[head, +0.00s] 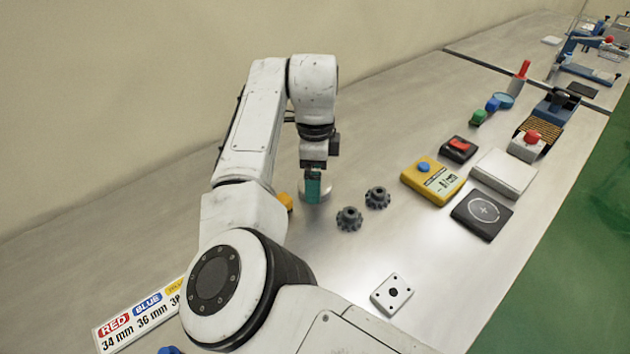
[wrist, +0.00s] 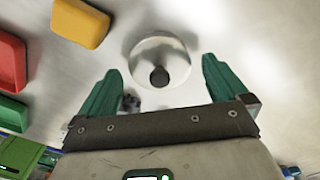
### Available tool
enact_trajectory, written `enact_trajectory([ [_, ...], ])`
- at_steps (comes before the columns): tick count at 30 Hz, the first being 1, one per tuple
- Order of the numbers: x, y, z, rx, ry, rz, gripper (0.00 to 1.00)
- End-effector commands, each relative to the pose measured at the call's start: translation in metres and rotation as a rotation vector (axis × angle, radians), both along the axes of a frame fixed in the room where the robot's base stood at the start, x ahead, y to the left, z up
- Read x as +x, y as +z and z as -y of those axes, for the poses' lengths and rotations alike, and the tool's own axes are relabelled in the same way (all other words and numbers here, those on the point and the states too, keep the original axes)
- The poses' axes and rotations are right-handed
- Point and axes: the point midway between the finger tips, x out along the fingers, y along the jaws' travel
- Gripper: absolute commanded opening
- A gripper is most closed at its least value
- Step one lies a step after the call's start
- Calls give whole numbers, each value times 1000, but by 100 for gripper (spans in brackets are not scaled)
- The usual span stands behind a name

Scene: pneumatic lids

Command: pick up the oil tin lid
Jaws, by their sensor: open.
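The oil tin lid, a round shiny metal disc with a dark knob at its middle, lies in the upper middle of the wrist view (wrist: 178,48). In the head view a silvery round thing (head: 325,192), which looks like the lid, is partly hidden behind my gripper (head: 313,187). I cannot tell how high the fingers are above the lid.
A yellow block (wrist: 80,22), a red block (wrist: 9,62) and a green one (wrist: 11,110) lie left in the wrist view. Two dark gears (head: 349,218) stand right of my gripper. A yellow device (head: 432,181) and other items are farther right.

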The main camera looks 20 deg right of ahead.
Motion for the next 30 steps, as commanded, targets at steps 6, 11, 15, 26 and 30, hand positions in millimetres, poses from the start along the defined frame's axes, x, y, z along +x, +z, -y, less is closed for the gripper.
enact_trajectory([
  [6, 0, -1, 0, 0, 0, 0, 100],
  [11, 0, -1, 0, 0, 0, 0, 85],
  [15, 0, -1, 0, 0, 0, 0, 71],
  [26, 0, 0, 0, 0, 0, 0, 47],
  [30, 0, 0, 0, 0, 0, 0, 46],
])
